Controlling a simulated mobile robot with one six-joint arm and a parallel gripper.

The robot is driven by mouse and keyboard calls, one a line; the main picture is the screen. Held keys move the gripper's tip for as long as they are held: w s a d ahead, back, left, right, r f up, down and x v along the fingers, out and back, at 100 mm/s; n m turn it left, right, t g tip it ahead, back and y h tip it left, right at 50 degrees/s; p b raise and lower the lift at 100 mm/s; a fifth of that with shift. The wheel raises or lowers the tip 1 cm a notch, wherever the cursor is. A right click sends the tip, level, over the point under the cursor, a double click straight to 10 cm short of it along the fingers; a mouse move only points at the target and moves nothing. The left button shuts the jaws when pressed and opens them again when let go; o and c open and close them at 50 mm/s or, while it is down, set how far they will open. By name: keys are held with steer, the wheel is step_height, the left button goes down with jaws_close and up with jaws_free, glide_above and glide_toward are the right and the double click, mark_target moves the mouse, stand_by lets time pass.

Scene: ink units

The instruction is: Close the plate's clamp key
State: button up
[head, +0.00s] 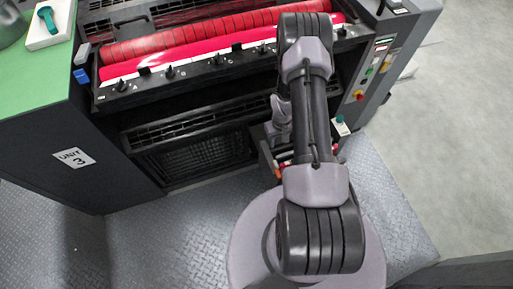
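The press unit (137,176) fills the upper left and middle. A red roller (200,36) lies across its top, with a bright red and white strip along its front. A row of small black knobs or keys (170,72) sits along the strip's front edge. I cannot tell which of them is the plate's clamp key, nor whether it is open or closed. My arm rises in front of the press, hiding the right part of the knob row. Grey wrist links show beside it. My gripper's fingers are hidden behind the arm, and I see nothing held.
A teal-handled tool (47,18) lies in a white tray on the green top at upper left. A control panel (372,70) with buttons stands at right. A teal knob (340,119) shows beside my arm. The tread-plate floor (150,235) at lower left is clear.

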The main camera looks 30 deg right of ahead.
mark_target(276, 163)
steer(key=f+b, duration=0.2)
steer(key=f, duration=0.4)
steer(key=s+f+b, duration=0.1)
steer(key=f+b, duration=0.1)
steer(key=f, duration=0.5)
steer(key=f+b, duration=0.2)
steer(key=f, duration=0.4)
steer(key=shift+s+a+f, duration=0.15)
steer(key=shift+a+f, duration=0.05)
steer(key=shift+f, duration=0.1)
jaws_close()
